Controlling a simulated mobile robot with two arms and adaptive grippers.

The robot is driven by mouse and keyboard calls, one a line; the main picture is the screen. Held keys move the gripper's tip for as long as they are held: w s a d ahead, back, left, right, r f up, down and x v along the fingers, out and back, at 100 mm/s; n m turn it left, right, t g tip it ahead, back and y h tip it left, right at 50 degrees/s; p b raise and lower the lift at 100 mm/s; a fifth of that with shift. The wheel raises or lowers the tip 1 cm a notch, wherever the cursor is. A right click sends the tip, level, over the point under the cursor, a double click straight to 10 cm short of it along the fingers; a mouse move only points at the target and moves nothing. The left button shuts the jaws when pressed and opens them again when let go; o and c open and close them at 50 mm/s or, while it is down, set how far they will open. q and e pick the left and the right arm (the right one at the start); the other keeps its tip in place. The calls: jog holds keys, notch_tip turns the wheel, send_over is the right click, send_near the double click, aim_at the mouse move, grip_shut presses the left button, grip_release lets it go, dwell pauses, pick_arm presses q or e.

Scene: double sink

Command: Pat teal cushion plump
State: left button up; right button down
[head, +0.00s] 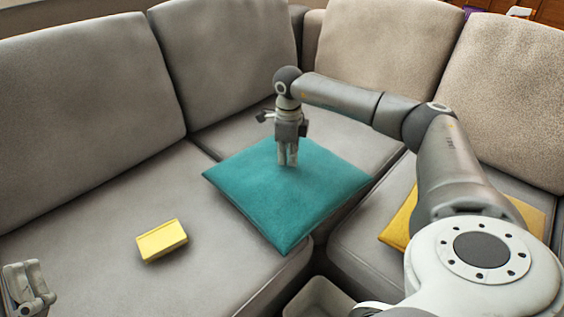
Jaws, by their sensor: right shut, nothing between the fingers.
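The teal cushion (285,204) lies flat on the grey sofa seat near the inner corner. My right gripper (288,163) points straight down over the back part of the cushion, its fingers shut and empty. Its fingertips are at or just above the fabric; I cannot tell if they touch. My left gripper (28,290) shows only in part at the lower left edge, far from the cushion, and its fingers are not clear.
A small yellow block (162,241) lies on the left seat. A yellow cushion (400,222) lies on the right seat, partly hidden by my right arm. Grey back cushions (85,85) line the sofa. A pale bin (318,298) stands in front.

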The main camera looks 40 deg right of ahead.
jog(key=shift+f, duration=0.3)
pick_arm(q)
jog(key=shift+s+r+t+h, duration=0.4)
jog(key=shift+s+r, duration=0.1)
jog(key=shift+r, duration=0.1)
pick_arm(e)
jog(key=shift+r+p, duration=0.85)
jog(key=shift+r, duration=0.05)
pick_arm(q)
jog(key=w+f+g+y, duration=0.2)
jog(key=w+f+g, duration=0.2)
jog(key=f, duration=0.3)
jog(key=shift+w+f+g, duration=0.2)
jog(key=shift+f+g, duration=0.05)
jog(key=shift+g, duration=0.25)
jog(key=shift+r, duration=0.1)
pick_arm(e)
jog(key=shift+f, duration=0.15)
jog(key=shift+f, duration=0.55)
jog(key=shift+f+b, duration=0.25)
jog(key=shift+b, duration=0.1)
pick_arm(q)
jog(key=shift+s+d+r+t+h, duration=0.15)
jog(key=shift+s+r+t, duration=0.15)
jog(key=shift+r, duration=0.35)
jog(key=shift+s+r+t+h, duration=0.15)
jog(key=shift+r+t, duration=0.25)
jog(key=shift+r, duration=0.2)
pick_arm(e)
jog(key=shift+r, duration=0.1)
